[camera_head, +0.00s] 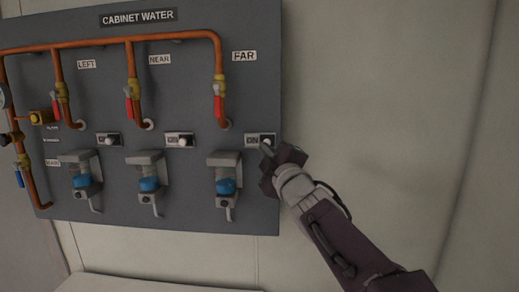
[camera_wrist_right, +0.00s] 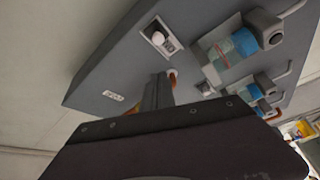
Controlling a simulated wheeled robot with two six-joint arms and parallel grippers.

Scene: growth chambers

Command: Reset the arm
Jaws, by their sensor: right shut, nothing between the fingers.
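My right gripper (camera_head: 267,150) is shut and empty in the head view. It is at the right edge of the grey cabinet water panel (camera_head: 262,90), close to the far switch (camera_head: 257,141); whether it touches the panel I cannot tell. In the right wrist view the shut fingers (camera_wrist_right: 158,92) point at the panel, and a white-knobbed switch (camera_wrist_right: 158,37) shows beyond them, apart from the fingertips. My right arm comes in from the lower right. My left gripper is not in view.
The panel carries orange pipes (camera_head: 130,39), several red-handled valves (camera_head: 217,106), more switches (camera_head: 180,140) and blue-bowled units (camera_head: 226,186) below them. Pale wall (camera_head: 400,90) right of the panel is bare, with free room there.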

